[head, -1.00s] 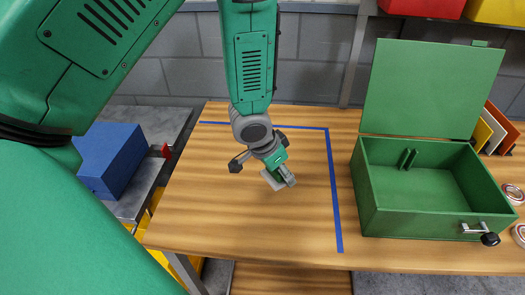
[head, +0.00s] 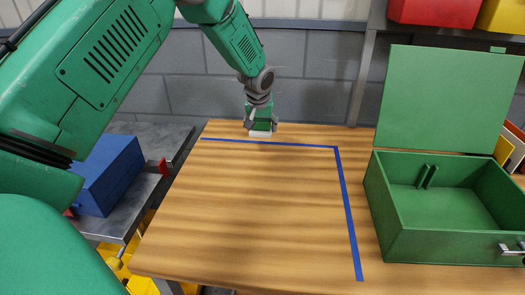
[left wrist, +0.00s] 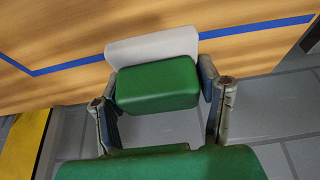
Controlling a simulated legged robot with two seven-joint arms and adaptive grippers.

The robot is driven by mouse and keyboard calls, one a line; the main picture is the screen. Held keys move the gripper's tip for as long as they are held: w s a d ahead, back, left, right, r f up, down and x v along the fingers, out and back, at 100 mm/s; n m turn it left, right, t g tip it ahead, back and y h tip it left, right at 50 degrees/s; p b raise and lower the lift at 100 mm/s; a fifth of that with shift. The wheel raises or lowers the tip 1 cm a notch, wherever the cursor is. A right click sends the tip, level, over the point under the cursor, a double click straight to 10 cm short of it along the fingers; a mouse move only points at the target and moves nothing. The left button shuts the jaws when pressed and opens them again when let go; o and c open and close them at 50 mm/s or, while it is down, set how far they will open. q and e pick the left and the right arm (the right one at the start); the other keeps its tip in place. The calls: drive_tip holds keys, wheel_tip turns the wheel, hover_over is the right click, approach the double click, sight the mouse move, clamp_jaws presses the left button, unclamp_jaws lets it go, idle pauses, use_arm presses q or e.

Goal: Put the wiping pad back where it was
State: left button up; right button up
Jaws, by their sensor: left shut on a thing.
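The wiping pad (head: 262,131) has a green grip block and a white pad underneath. My left gripper (head: 261,123) is shut on it near the table's far edge, just beyond the blue tape line. In the left wrist view the green block of the pad (left wrist: 158,84) sits between the two fingers of my left gripper (left wrist: 160,92), with the white part beyond it. I cannot tell whether the white face touches the wood. My right gripper is not in view.
Blue tape (head: 346,205) marks a corner on the wooden table (head: 240,210); the area inside is clear. An open green box (head: 445,200) stands on the right, its lid (head: 445,100) raised. A blue box (head: 107,175) lies on a grey bench at left. A brick wall stands behind.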

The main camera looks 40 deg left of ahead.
sight(262, 148)
use_arm(q)
drive_tip(key=f, duration=0.4)
drive_tip(key=shift+w+a, duration=0.1)
drive_tip(key=shift+a, duration=0.3)
drive_tip(key=shift+d+f, duration=0.3)
drive_tip(key=shift+f, duration=0.35)
drive_tip(key=shift+d+f, duration=0.25)
drive_tip(key=shift+f, duration=0.35)
drive_tip(key=shift+d+f, duration=0.15)
drive_tip(key=shift+f, duration=0.15)
drive_tip(key=shift+a, duration=0.2)
drive_tip(key=o, duration=1)
drive_tip(key=shift+a+f, duration=0.15)
drive_tip(key=shift+a, duration=0.05)
drive_tip(key=shift+o, duration=1.1)
drive_tip(key=shift+a+f, duration=0.1)
drive_tip(key=shift+a, duration=0.05)
drive_tip(key=shift+d, duration=0.3)
drive_tip(key=shift+d+r, duration=0.2)
drive_tip(key=shift+r, duration=0.45)
drive_tip(key=v, duration=1)
drive_tip(key=shift+s+a+r, duration=0.15)
drive_tip(key=shift+s, duration=0.05)
drive_tip(key=shift+s+r, duration=0.15)
drive_tip(key=shift+r, duration=0.25)
drive_tip(key=shift+f, duration=0.1)
